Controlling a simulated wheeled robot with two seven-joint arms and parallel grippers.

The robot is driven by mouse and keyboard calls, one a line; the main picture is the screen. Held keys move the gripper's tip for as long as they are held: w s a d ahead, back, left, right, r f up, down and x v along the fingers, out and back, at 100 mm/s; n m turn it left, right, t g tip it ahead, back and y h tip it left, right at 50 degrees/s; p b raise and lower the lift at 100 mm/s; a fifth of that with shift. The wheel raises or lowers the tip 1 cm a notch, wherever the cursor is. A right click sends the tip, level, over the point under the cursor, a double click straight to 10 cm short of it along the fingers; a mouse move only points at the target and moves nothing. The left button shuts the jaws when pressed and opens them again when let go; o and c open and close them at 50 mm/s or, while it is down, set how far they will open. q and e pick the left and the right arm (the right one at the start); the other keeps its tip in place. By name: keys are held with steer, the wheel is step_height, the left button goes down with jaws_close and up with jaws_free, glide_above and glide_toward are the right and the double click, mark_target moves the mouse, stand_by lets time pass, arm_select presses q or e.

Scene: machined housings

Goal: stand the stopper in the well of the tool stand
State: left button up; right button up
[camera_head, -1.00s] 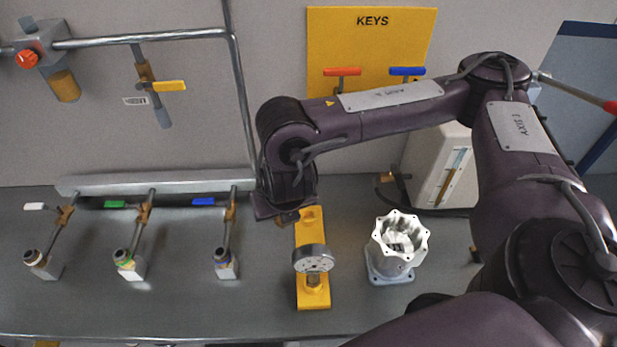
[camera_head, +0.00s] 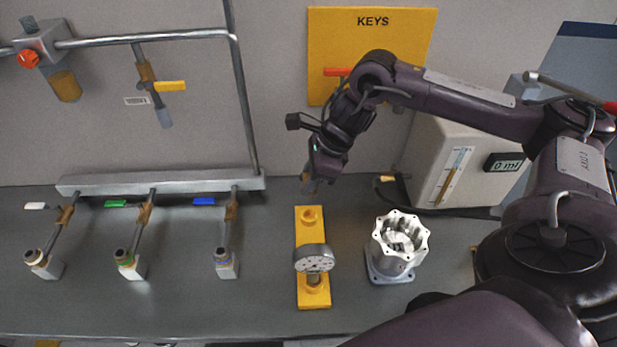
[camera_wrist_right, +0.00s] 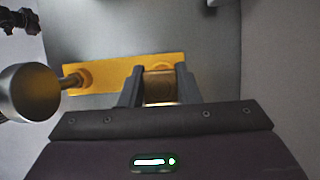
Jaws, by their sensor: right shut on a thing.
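The tool stand is a yellow plate (camera_head: 312,242) on the bench, also seen in the right wrist view (camera_wrist_right: 112,72). Its far round well (camera_head: 309,215) looks empty in the head view. A tool with a round silver head (camera_head: 314,257) stands at its near end. My right gripper (camera_head: 311,188) is above the bench, just beyond the far end of the stand. In the right wrist view its fingers (camera_wrist_right: 159,90) are shut on a copper-brown piece, the stopper (camera_wrist_right: 160,86). The fingers and stopper partly hide the well there. My left gripper is not in view.
A silver flanged housing (camera_head: 398,246) stands right of the stand. A pale box with a gauge (camera_head: 436,150) is behind it. Left are a pipe manifold (camera_head: 160,182) and several valved outlets. A yellow key board (camera_head: 335,45) hangs on the wall. Bench between outlets and stand is clear.

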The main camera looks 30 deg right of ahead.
stand_by(0.4)
steer(key=shift+b, duration=0.5)
steer(key=b, duration=0.5)
glide_above(309, 224)
steer(key=w, duration=0.2)
steer(key=shift+d+f, duration=0.25)
steer(key=shift+f, duration=1.15)
steer(key=shift+d+f, duration=0.2)
steer(key=shift+f, duration=1.2)
steer(key=shift+f+b, duration=1.8)
steer(key=shift+b, duration=0.1)
steer(key=o, duration=1.1)
steer(key=shift+r, duration=0.1)
